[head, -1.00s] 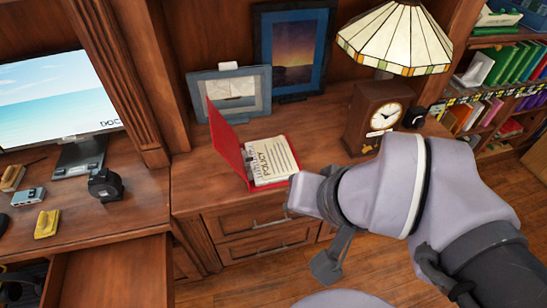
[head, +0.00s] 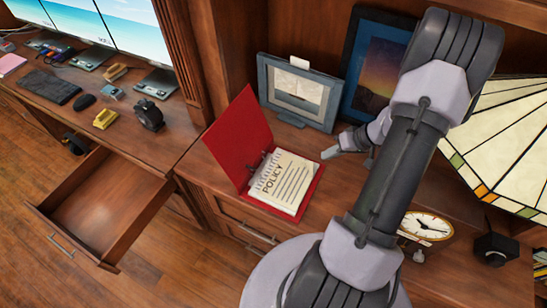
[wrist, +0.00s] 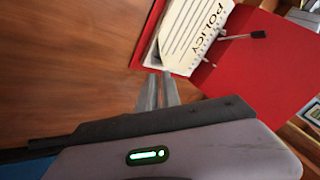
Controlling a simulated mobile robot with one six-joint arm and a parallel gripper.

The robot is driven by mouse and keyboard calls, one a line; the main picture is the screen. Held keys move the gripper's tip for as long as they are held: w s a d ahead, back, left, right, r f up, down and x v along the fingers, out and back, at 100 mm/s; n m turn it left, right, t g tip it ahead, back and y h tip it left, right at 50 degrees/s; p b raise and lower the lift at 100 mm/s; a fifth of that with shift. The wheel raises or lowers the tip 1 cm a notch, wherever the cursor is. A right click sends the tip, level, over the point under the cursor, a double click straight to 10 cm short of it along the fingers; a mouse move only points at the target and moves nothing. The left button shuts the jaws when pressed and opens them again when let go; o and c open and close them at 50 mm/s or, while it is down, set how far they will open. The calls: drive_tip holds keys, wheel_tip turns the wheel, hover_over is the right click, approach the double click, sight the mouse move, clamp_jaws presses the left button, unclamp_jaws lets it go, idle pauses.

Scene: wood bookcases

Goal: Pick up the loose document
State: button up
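The loose document is a white sheet headed "POLICY" (head: 285,180), lying on the right side of an open red binder (head: 240,135) on the wooden cabinet top. The binder's left cover stands raised. In the wrist view the sheet (wrist: 195,38) is at the top centre, with the red binder (wrist: 255,65) around it. My gripper (head: 345,150) is to the right of the binder, partly hidden behind my arm. Its grey fingers (wrist: 159,92) point toward the sheet's edge in the wrist view. Nothing shows between them, and their opening is unclear.
A framed picture (head: 300,95) stands behind the binder, beside a blue-framed one (head: 375,70). A clock (head: 428,226) and stained-glass lamp (head: 505,140) stand to the right. An open drawer (head: 100,200) juts out at left, under a desk with monitors.

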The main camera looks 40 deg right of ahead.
drive_tip(key=x, duration=0.2)
drive_tip(key=b+x, duration=0.1)
drive_tip(key=x, duration=0.2)
drive_tip(key=a+b+x, duration=0.1)
drive_tip(key=x, duration=0.1)
drive_tip(key=shift+a+f, duration=0.1)
drive_tip(key=shift+f, duration=0.15)
drive_tip(key=shift+r, duration=0.1)
clamp_jaws()
